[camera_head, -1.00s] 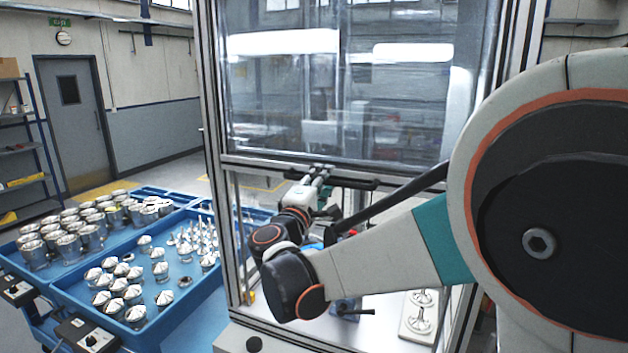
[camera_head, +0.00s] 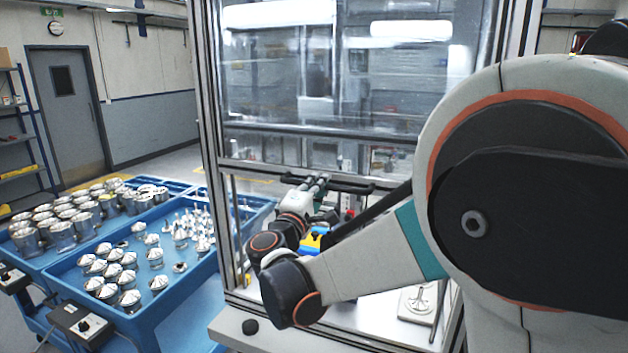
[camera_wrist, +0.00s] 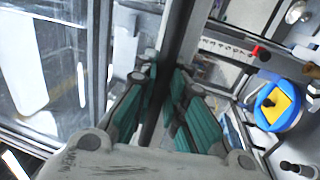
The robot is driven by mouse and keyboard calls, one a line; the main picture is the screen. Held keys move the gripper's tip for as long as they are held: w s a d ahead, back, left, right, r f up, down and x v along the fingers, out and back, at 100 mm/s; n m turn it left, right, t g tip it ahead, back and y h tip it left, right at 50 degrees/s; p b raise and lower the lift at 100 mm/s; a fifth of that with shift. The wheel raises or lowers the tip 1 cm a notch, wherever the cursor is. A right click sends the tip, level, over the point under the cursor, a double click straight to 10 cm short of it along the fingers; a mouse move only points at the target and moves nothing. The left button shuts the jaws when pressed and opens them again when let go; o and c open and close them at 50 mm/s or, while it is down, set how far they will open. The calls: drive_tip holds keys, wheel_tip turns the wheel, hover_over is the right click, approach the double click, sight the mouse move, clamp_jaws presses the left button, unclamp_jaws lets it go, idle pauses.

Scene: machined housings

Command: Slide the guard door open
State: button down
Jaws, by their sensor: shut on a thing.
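The guard door (camera_head: 290,70) is a clear framed panel on the front of a metal-framed machine. A dark bar handle (camera_head: 352,187) runs along its lower part. Below the door the machine's front is open, and the inside shows. The exact contact at the fingertips is partly hidden.
Blue trays (camera_head: 180,310) with several metal housings stand on the left. A blue and yellow part (camera_wrist: 280,106) is inside the machine, beside my arm. A pale plate with a metal fitting (camera_head: 418,302) lies at the lower right inside. The machine's left post (camera_head: 212,150) stands close by.

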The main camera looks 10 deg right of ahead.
drive_tip(key=shift+f, duration=0.45)
drive_tip(key=shift+r, duration=0.1)
drive_tip(key=c, duration=1.6)
unclamp_jaws()
drive_tip(key=shift+c, duration=0.2)
drive_tip(key=shift+s+a, duration=0.1)
drive_tip(key=v, duration=0.7)
drive_tip(key=shift+s, duration=0.15)
